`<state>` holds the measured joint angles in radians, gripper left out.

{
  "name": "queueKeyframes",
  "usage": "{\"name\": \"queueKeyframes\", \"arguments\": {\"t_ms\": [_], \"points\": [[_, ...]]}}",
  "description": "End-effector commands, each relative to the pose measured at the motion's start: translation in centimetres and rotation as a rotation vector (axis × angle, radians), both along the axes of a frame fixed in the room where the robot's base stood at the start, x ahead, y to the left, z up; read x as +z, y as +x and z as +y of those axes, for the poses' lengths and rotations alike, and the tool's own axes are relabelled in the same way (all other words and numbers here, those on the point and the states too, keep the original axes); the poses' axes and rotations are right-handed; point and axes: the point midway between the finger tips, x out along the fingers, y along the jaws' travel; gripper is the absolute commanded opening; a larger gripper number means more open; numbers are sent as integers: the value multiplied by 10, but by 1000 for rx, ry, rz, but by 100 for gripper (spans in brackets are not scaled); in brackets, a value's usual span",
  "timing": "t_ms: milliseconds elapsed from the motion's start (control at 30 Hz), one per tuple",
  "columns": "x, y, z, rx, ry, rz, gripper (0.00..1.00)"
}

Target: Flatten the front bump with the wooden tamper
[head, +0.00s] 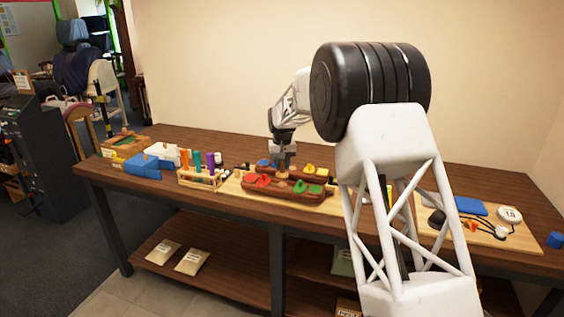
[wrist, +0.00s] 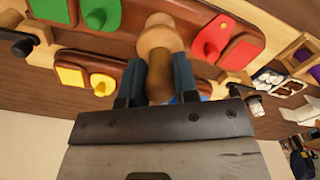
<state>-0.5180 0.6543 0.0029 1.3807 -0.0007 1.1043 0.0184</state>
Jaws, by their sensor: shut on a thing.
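My gripper (wrist: 159,72) is shut on the wooden tamper (wrist: 158,38), with a blue finger on each side of its handle. The tamper's rounded light-wood end shows beyond the fingers, by the middle of the front brown leather panel (head: 287,194). In the head view my gripper (head: 284,160) is above the rear brown panel (head: 292,176). The front panel carries red pads (head: 258,181) and green pads (head: 308,188). The front bump cannot be made out; the tamper may hide it. I cannot tell whether the tamper touches the leather.
A board (head: 470,237) with a blue block and small items lies at the right. Wooden clamps (wrist: 236,77) stand beside the panels.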

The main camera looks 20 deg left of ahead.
Motion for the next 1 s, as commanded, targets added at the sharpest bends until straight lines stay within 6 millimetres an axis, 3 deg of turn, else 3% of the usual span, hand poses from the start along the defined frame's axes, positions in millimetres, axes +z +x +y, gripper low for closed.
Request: {"name": "queueKeyframes", "arguments": {"t_ms": [300,1000], "points": [[-14,0,0,0,0,-1,11],[-15,0,0,0,1,-2,11]]}}
